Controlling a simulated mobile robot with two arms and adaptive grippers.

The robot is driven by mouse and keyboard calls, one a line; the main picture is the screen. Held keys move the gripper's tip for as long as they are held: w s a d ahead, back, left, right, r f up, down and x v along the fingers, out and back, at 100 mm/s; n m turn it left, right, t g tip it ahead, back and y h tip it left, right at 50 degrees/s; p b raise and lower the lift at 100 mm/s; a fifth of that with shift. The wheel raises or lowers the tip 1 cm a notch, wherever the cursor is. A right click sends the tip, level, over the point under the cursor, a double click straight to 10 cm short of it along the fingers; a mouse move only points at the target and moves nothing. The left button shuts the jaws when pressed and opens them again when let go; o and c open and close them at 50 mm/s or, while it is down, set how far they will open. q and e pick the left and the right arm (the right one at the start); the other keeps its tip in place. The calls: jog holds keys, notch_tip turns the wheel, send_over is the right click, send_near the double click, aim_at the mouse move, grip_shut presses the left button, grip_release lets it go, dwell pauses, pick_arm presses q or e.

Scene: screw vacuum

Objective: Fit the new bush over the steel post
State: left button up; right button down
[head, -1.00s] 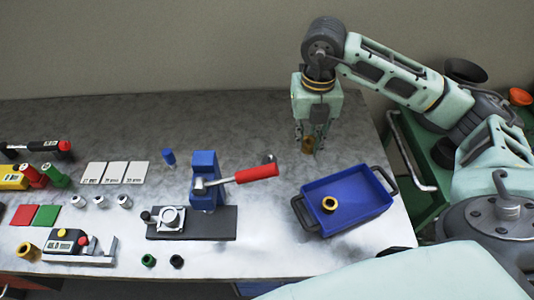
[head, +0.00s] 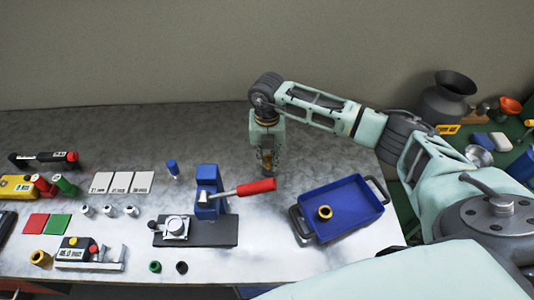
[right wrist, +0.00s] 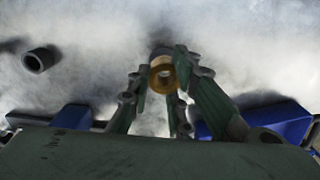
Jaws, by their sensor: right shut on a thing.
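My right gripper (head: 267,163) points down on the far side of the table, just behind the red-handled blue press. It is shut on a brass bush (right wrist: 163,74), whose ring shows between the fingers in the right wrist view. The small steel post that stood near the tip of the red handle is now mostly hidden behind this gripper in the head view. A dark grey round shape (right wrist: 162,50) shows just beyond the bush in the wrist view. I cannot tell whether the bush is around the post or above it. My left gripper is not in view.
The blue press (head: 208,190) with its red handle (head: 256,187) stands close left of the gripper. A blue tray (head: 345,222) holding another brass bush (head: 325,212) is to the right. A blue cylinder (head: 173,168) stands left. The table behind the gripper is clear.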

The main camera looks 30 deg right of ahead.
jog(key=shift+f, duration=0.2)
jog(key=shift+f+b, duration=0.6)
jog(key=shift+f, duration=0.05)
jog(key=c, duration=1.6)
grip_release()
